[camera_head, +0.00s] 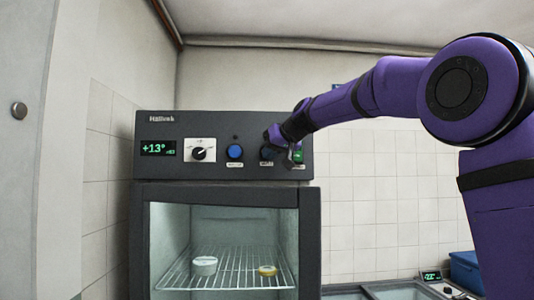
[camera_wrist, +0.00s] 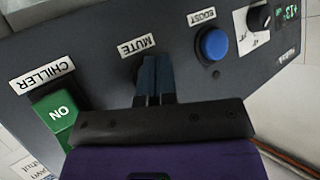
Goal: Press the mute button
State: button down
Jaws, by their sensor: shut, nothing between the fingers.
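The mute button sits on the dark control panel (camera_head: 222,127) under the "MUTE" label (camera_wrist: 136,46) in the wrist view. My fingers cover most of it there, with only a dark edge showing beside them. In the head view my gripper (camera_head: 272,137) is at the panel front, over the mute button's place. In the wrist view my gripper (camera_wrist: 156,62) is shut and empty, its two blue fingertips together just in front of the mute button. I cannot tell whether they touch it.
The blue boost button (camera_wrist: 213,45) and a black dial (camera_wrist: 259,18) are on one side of mute. The green chiller switch (camera_wrist: 56,116), reading "ON", is on the other. Below the panel is a glass-fronted chiller holding a white jar (camera_head: 204,265) and a yellowish one (camera_head: 268,270).

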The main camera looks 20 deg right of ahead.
dwell(0.4)
jog(key=shift+s+a, duration=0.2)
jog(key=shift+s, duration=0.65)
jog(key=shift+s+a, duration=0.2)
jog(key=shift+s, duration=0.6)
jog(key=shift+s+a, duration=0.25)
jog(key=shift+s, duration=0.55)
jog(key=shift+s+a, duration=0.2)
jog(key=shift+s, duration=0.6)
jog(key=s+d+f+g+h, duration=0.1)
jog(key=s+f+g, duration=0.1)
jog(key=s+f, duration=0.7)
jog(key=s+d+f+m+g+h, duration=0.1)
jog(key=s+d+f+g+h, duration=0.1)
jog(key=s+f, duration=0.7)
jog(key=s+d+f+g+h, duration=0.1)
jog(key=s+f, duration=0.8)
jog(key=s, duration=1.1)
jog(key=shift+d+f+m+g+h, duration=0.35)
jog(key=shift+m+g+h, duration=0.05)
jog(key=shift+g, duration=0.2)
